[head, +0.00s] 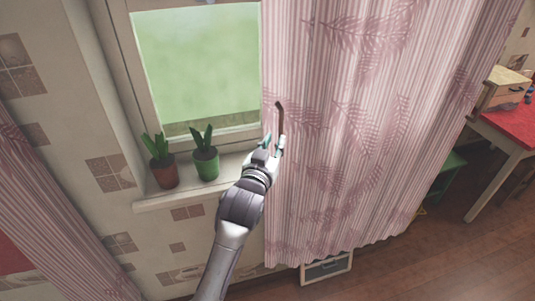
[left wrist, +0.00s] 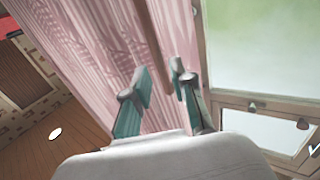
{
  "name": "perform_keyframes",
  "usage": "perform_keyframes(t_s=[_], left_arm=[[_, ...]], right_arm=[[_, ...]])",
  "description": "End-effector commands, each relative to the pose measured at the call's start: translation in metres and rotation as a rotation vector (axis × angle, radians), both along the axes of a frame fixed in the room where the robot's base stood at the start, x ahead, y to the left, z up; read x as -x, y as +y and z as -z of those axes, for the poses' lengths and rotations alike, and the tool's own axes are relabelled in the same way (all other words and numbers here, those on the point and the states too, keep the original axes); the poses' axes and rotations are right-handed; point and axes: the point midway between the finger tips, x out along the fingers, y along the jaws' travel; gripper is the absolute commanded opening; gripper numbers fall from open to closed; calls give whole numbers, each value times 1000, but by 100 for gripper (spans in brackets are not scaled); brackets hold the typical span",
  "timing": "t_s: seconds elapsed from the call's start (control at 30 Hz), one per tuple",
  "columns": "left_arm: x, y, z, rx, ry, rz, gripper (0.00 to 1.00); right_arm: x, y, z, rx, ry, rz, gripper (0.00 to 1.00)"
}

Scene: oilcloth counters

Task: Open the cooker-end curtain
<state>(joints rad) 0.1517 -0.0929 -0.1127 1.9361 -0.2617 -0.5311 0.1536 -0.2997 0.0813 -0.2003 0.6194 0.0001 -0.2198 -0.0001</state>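A pink striped curtain with leaf prints (head: 350,130) hangs across the right part of the window in the head view; the curtain also fills the middle of the left wrist view (left wrist: 95,50). A thin brown rod (head: 279,112) hangs at its left edge and also shows in the left wrist view (left wrist: 152,40). My left gripper (head: 273,145) is at the rod's lower part, by the curtain edge. In the left wrist view its fingers (left wrist: 161,83) stand partly apart with the rod between or just behind them; I cannot tell whether they grip it. My right gripper is not in view.
A second pink curtain (head: 50,210) hangs at the left. Two potted plants, one in a brown pot (head: 164,175) and one in a green pot (head: 206,164), stand on the windowsill (head: 150,203) left of my gripper. A red-topped table (head: 507,125) stands at the right.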

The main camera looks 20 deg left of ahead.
Motion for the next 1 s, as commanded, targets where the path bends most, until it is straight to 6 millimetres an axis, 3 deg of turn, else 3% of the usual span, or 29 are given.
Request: perform_keyframes(t_s=[0.1, 0.33, 0.87, 0.97, 1.0], left_arm=[[25, 0, 1, 1, 1, -1, 25], [51, 0, 0, 1, -1, -1, 25], [54, 0, 1, 0, 2, -1, 25], [52, -2, 18, -6, 32, 7, 25], [50, -4, 33, -11, 58, 13, 25]], right_arm=[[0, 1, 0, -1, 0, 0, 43], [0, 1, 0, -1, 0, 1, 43], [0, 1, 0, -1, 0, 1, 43], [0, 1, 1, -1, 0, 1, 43], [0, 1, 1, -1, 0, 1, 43]])
